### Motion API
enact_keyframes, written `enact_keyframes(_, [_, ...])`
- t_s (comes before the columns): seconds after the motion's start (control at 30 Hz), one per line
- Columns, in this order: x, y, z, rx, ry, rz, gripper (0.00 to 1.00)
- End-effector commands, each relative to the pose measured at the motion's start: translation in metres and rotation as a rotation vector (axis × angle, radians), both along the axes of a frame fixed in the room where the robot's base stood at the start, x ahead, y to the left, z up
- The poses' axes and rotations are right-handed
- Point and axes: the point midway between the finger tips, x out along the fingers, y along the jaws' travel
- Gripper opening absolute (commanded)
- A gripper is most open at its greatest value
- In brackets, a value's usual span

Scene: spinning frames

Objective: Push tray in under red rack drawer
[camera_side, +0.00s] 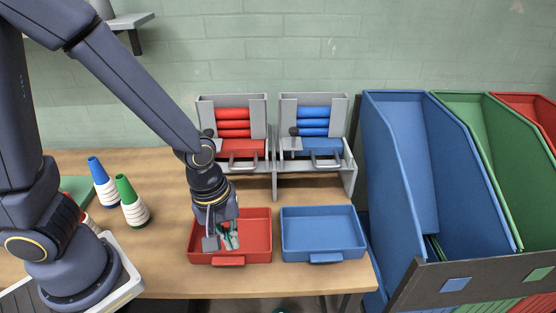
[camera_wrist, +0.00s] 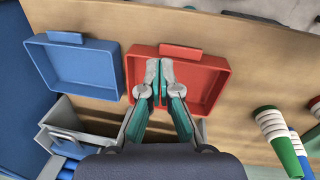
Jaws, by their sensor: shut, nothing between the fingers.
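The red tray (camera_side: 258,222) lies on the wooden table in front of the grey rack that holds red cylinders (camera_side: 233,122). A red drawer (camera_side: 243,149) sits below those cylinders. The tray has a handle (camera_side: 228,261) on its front edge. My gripper (camera_side: 230,238) is shut and empty, pointing down over the tray. In the wrist view, my gripper (camera_wrist: 159,90) has its fingertips together over the red tray (camera_wrist: 205,75), toward its left part. I cannot tell whether the fingertips touch the tray floor. My arm hides part of the tray's rear left side.
A blue tray (camera_side: 322,227) lies just right of the red one, before the blue rack (camera_side: 313,122). Blue- and green-tipped spools (camera_side: 103,183) stand at the left. Bare table lies between the trays and racks.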

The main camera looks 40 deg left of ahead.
Motion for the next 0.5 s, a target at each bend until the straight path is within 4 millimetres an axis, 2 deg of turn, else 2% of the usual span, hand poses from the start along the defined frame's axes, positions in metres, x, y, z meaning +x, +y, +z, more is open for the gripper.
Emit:
enact_keyframes(0.03, [-0.011,-0.003,-0.014,0.039,0.041,-0.037,0.0])
enact_keyframes(0.17, [-0.029,-0.009,-0.032,0.096,0.093,-0.109,0.0])
enact_keyframes(0.37, [-0.031,-0.011,-0.047,0.102,0.098,-0.128,0.0])
enact_keyframes(0.5, [-0.032,-0.01,-0.073,0.103,0.102,-0.126,0.0])
